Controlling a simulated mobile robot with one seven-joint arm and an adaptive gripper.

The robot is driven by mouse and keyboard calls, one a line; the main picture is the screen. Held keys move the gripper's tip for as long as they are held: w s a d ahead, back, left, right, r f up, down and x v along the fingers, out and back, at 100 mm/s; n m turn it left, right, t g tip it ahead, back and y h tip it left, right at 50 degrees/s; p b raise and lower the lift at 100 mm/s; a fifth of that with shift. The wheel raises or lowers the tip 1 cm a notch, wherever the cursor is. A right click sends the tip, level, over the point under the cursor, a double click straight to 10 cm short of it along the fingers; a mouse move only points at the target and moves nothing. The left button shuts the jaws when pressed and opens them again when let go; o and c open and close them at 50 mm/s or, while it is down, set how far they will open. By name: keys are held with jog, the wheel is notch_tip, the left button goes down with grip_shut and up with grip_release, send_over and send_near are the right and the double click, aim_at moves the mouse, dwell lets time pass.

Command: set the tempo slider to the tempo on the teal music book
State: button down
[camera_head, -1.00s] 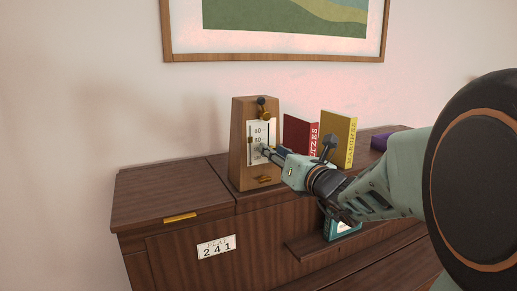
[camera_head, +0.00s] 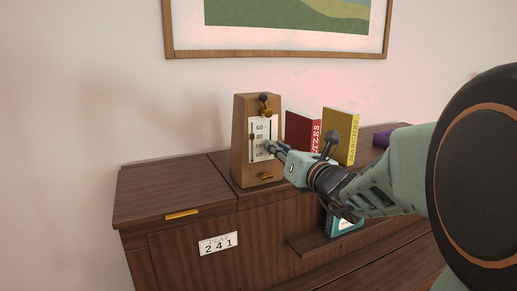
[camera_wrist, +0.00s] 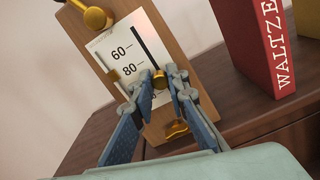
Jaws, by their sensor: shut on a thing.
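A wooden metronome (camera_head: 241,135) stands on the cabinet, with a white scale plate (camera_head: 257,127) marked 60, 80 and lower numbers partly hidden by my fingers. The plate also shows in the wrist view (camera_wrist: 110,45). My gripper (camera_head: 271,147) is shut on a brass slider knob (camera_wrist: 160,79) at the dark slot right of the numbers. The knob sits a little below the 80 in the wrist view.
A red book (camera_head: 299,132) and a yellow book (camera_head: 340,135) stand right of the metronome, with a purple thing (camera_head: 382,139) beyond. A label reading 241 (camera_head: 218,243) is on the cabinet front (camera_head: 170,258). The cabinet top at left is clear.

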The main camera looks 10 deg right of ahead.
notch_tip(320, 180, up, 3)
jog(key=shift+f+p, duration=0.15)
jog(key=shift+p, duration=0.2)
jog(key=c, duration=1.9)
grip_release()
jog(key=shift+f, duration=0.1)
jog(key=shift+f, duration=0.1)
